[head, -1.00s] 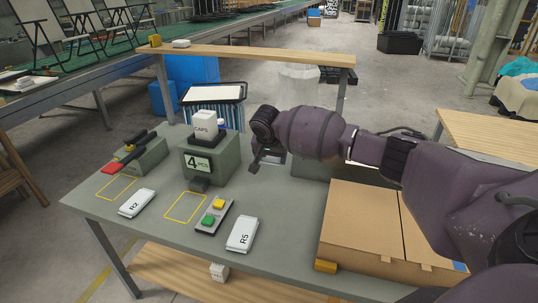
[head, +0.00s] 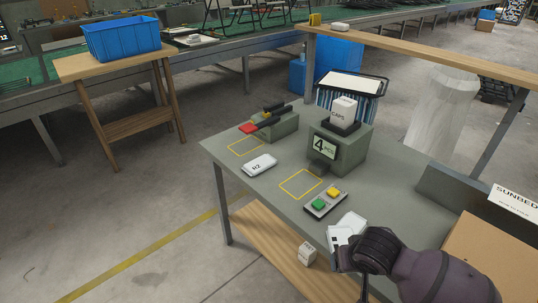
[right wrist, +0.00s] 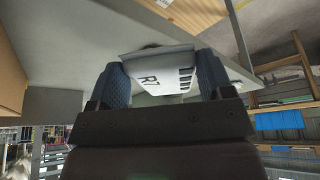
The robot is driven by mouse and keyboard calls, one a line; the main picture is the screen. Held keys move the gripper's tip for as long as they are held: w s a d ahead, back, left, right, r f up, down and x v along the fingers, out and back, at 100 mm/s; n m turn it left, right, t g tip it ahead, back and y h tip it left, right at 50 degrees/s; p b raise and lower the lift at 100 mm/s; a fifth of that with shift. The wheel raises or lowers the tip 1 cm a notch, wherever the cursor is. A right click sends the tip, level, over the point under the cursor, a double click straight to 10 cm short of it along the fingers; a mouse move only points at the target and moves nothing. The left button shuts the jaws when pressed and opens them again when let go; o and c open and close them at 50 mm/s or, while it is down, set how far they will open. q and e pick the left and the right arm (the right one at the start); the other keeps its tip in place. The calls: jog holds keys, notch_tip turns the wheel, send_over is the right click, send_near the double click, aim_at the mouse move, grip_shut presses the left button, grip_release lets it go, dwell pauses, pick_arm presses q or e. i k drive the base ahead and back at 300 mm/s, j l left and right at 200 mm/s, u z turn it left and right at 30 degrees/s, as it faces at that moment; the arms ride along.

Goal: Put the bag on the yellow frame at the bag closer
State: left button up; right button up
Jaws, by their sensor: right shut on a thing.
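My right gripper (right wrist: 160,85) is shut on a white bag (right wrist: 160,72) with a printed label that seems to read R1 and dark bars. In the head view my right gripper (head: 352,255) and the held bag (head: 338,236) are at the table's front edge, lower right. The likely bag closer (head: 277,122), a grey block with black bars and a red part, stands at the table's far left. The yellow frame (head: 246,146) in front of it is empty. My left gripper is out of view.
A white R2 bag (head: 259,165) lies beside that frame. A second yellow frame (head: 301,184) is empty before the grey CAPS counter (head: 338,148). A button box (head: 326,203) and another white bag (head: 353,221) lie closer to my right gripper. A cardboard box (head: 490,255) is at right.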

aim_at(247, 146)
jog(key=i+j, duration=0.15)
jog(key=j, duration=0.25)
jog(key=i+j, duration=0.15)
jog(key=j, duration=0.2)
jog(key=i+j, duration=0.15)
jog(key=j, duration=0.25)
jog(key=i+j, duration=0.2)
jog(key=j, duration=0.2)
jog(key=i+j, duration=0.15)
jog(key=j, duration=0.25)
jog(key=i+j, duration=0.15)
jog(key=j, duration=0.2)
jog(key=i+j, duration=0.15)
jog(key=j, duration=0.25)
